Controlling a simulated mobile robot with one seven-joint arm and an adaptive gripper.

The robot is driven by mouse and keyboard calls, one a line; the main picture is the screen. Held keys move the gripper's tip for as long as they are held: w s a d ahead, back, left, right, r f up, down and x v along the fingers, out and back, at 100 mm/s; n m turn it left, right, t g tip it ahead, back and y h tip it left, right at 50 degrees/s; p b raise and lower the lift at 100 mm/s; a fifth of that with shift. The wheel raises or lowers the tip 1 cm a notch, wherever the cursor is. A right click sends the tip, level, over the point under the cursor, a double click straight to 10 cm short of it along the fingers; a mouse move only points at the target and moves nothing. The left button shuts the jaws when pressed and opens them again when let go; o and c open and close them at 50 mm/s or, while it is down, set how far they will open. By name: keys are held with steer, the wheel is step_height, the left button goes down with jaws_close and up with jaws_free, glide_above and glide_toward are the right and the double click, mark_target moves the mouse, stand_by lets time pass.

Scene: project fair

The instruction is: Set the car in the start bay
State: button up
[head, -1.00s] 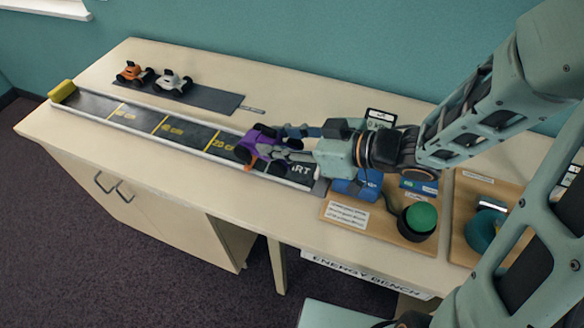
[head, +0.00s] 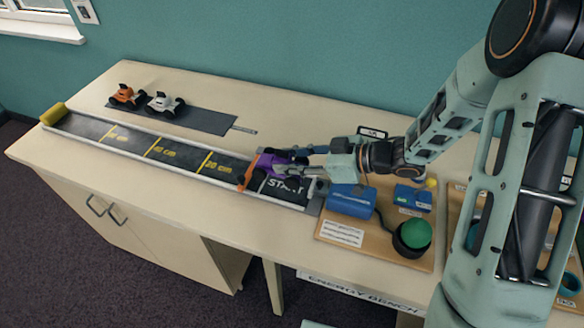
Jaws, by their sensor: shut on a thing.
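A purple toy car with dark wheels (head: 262,165) is at the right part of the dark track, over the line at the left edge of the start bay. My gripper (head: 285,162) reaches in from the right and is shut on the car's right end. The start bay (head: 284,188) is the black patch marked START at the track's right end. The fingers partly hide the car and the bay's far side. I cannot tell whether the wheels touch the track.
The track (head: 176,151) has a low pale rim, yellow distance marks and a yellow block (head: 54,113) at its left end. An orange car (head: 127,97) and a white car (head: 164,103) stand on a grey strip behind. A blue box (head: 351,200) and green button (head: 415,235) are at right.

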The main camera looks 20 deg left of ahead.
steer(key=shift+w+d+f, duration=0.1)
steer(key=shift+w+f, duration=0.55)
steer(key=shift+f, duration=0.1)
steer(key=shift+w+f, duration=0.15)
steer(key=shift+f, duration=1.5)
